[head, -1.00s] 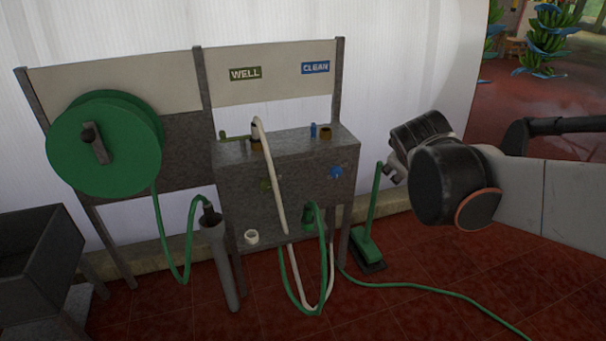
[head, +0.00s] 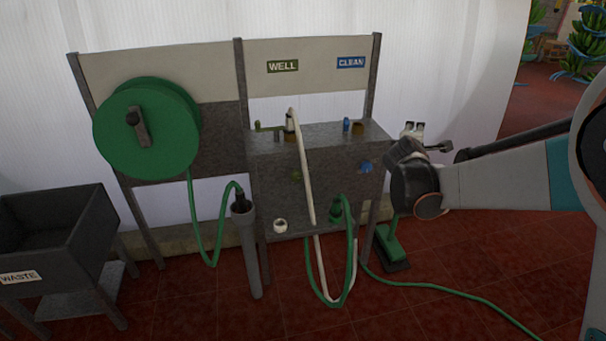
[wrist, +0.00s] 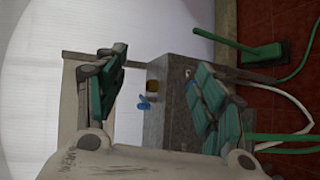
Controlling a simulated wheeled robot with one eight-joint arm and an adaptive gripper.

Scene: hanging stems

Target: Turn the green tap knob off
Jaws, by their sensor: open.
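A small dull-green knob (head: 296,175) sits on the front face of the grey metal box (head: 340,182), left of a blue knob (head: 366,166) and partly beside a white hose. A green lever (head: 268,127) also sticks out at the top left of the box, under the green WELL sign (head: 282,66). My gripper (head: 428,138) is at the right of the box, apart from it. In the wrist view my gripper (wrist: 162,62) is open and empty, with the box and a blue fitting (wrist: 143,102) beyond its fingers. I cannot make out the green knob there.
A white hose (head: 305,165) arches over the box. Green hoses hang below and run across the red tiles. A green hose reel (head: 147,128) hangs at the left, a dark WASTE sink (head: 60,240) stands lower left.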

